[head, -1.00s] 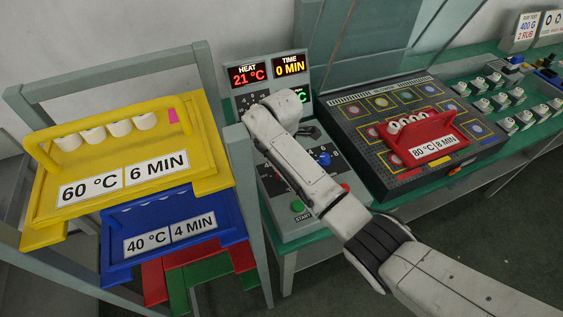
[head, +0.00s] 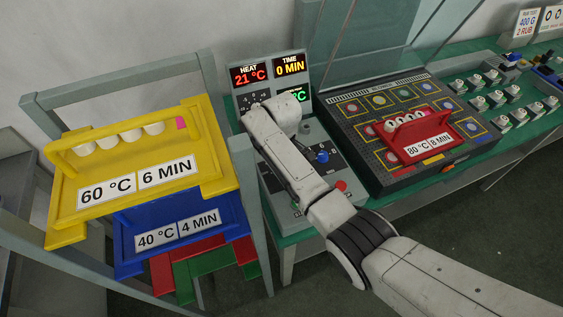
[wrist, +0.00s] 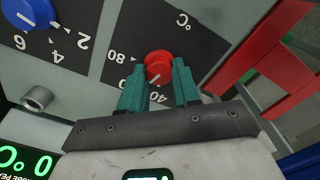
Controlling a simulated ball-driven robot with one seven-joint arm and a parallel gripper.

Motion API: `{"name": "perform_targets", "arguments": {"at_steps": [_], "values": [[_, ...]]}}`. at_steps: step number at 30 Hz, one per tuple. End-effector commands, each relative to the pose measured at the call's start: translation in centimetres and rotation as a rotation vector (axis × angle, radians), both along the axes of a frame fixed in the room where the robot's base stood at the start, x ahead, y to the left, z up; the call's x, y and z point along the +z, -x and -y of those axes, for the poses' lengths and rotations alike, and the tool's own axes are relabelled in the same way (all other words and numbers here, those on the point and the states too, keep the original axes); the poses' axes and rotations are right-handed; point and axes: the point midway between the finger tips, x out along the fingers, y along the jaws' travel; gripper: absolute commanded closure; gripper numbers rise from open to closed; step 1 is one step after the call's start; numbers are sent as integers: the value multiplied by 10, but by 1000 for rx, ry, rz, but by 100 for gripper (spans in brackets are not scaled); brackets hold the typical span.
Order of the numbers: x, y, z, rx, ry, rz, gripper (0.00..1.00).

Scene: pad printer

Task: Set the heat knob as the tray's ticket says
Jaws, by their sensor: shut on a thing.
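The red heat knob (wrist: 158,67) is in the wrist view, on a dark dial marked °C, with 80 and other upside-down numbers around it. My gripper (wrist: 158,88) has its two teal fingers shut on the knob. A white pointer line shows on the knob's face. In the head view my arm hides the knob and fingers. The heat display (head: 249,76) reads 21 °C. The red tray (head: 395,152), its ticket (head: 429,147) reading 80 °C and seemingly 8 MIN, lies on the dark board right of the panel.
A blue time knob (head: 322,156) and a red button (head: 340,186) sit on the panel. The rack at left holds a yellow tray (head: 70,205) marked 60 °C, 6 MIN, and a blue tray (head: 128,258) marked 40 °C, 4 MIN. The time display (head: 290,66) reads 0 MIN.

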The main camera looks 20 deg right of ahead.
Motion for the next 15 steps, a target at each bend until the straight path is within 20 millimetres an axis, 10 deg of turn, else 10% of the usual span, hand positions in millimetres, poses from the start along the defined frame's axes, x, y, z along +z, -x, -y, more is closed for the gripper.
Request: {"name": "perform_targets", "arguments": {"at_steps": [15], "values": [[2, -1, 0, -490, 0, 2, 99]]}}
